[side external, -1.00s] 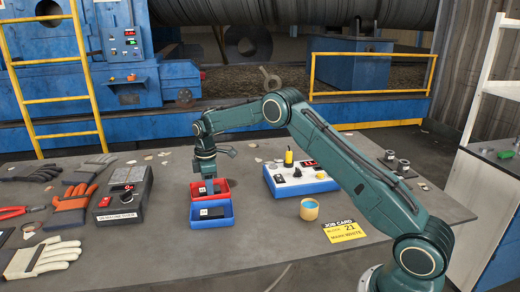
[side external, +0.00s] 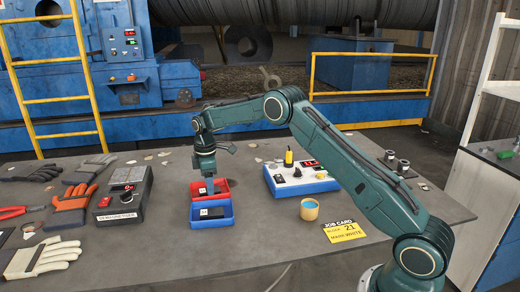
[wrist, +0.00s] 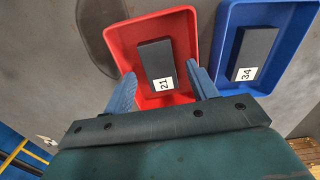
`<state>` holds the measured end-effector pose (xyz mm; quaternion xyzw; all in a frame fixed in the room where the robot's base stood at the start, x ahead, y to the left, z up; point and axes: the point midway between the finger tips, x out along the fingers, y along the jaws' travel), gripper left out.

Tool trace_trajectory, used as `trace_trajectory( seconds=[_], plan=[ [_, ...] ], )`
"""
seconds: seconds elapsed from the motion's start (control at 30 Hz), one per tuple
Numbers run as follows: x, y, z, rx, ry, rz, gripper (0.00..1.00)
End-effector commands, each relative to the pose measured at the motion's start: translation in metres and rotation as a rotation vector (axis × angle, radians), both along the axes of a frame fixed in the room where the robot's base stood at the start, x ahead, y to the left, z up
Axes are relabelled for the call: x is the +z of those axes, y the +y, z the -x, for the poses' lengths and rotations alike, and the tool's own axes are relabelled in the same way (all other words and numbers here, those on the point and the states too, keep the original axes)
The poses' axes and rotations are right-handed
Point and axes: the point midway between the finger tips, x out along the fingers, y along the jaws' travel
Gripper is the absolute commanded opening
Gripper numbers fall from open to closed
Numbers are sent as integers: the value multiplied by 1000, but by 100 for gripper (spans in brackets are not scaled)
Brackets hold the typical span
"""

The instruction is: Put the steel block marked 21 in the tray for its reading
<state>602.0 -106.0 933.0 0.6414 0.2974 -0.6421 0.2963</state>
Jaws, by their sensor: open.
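The dark steel block marked 21 (wrist: 154,60) lies flat in the red tray (wrist: 120,38), its white label facing up, in the wrist view. The red tray (side external: 225,187) also shows in the side view, under my gripper (side external: 207,178). In the wrist view, my gripper (wrist: 161,72) is open and empty, its two blue fingers on either side of the block's labelled end. The fingers appear to be above the block; whether they touch anything cannot be told. A second block, marked 34 (wrist: 250,52), lies in the blue tray (side external: 211,222) beside it.
A black demagnetiser box (side external: 125,192) with a red display stands at left, near several gloves (side external: 42,258).

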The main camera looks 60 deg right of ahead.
Motion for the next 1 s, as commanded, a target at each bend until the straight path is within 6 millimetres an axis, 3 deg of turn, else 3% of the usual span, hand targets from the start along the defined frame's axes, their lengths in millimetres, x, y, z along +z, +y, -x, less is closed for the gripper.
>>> trace_trajectory(
  seconds=[0.6,1.0],
  plan=[
    [92,0,-1,0,-4,0,58],
    [108,0,0,0,-1,0,58]
  ],
)
